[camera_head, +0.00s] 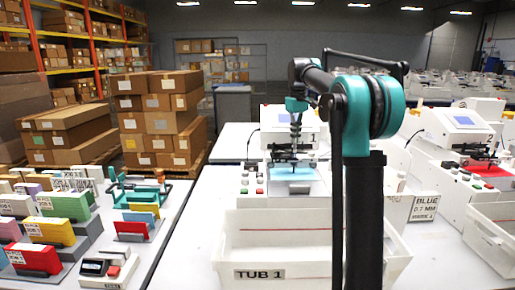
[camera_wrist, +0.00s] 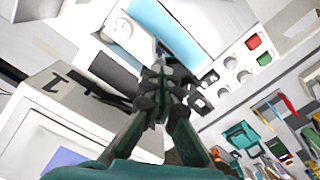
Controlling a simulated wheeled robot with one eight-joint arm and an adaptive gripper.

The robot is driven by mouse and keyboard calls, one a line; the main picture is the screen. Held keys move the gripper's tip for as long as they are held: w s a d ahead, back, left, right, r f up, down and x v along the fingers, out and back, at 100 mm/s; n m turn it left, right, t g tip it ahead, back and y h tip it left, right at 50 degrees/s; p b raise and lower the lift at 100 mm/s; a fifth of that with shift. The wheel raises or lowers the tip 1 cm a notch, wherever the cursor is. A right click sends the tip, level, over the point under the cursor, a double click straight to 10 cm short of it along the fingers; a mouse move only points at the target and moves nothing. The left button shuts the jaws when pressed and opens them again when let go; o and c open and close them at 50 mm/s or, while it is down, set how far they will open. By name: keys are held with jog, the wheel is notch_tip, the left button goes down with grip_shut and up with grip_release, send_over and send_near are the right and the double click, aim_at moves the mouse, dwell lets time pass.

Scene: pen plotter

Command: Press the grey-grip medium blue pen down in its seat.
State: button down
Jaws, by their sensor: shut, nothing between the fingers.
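My gripper (camera_head: 294,146) points down over the dark pen carriage (camera_head: 283,163) of plotter 1 (camera_head: 276,124), its fingers together and empty. In the wrist view my gripper (camera_wrist: 161,72) also has its fingertips close together, beside the dark carriage rail (camera_wrist: 113,74) and in front of the light blue sheet (camera_wrist: 175,28). The same sheet (camera_head: 293,173) lies on the plotter bed in the head view. I cannot make out the grey-grip blue pen; the fingers cover the seat area. Whether the fingertips touch anything there is too small to tell.
A white bin labelled TUB 1 (camera_head: 308,245) stands in front of the plotter. Red and green buttons (camera_wrist: 260,50) sit beside the bed. Plotter 2 (camera_head: 460,130) is at right, near a BLUE label (camera_head: 425,207). Coloured holders (camera_head: 50,230) fill the left table.

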jog(key=shift+r, duration=3)
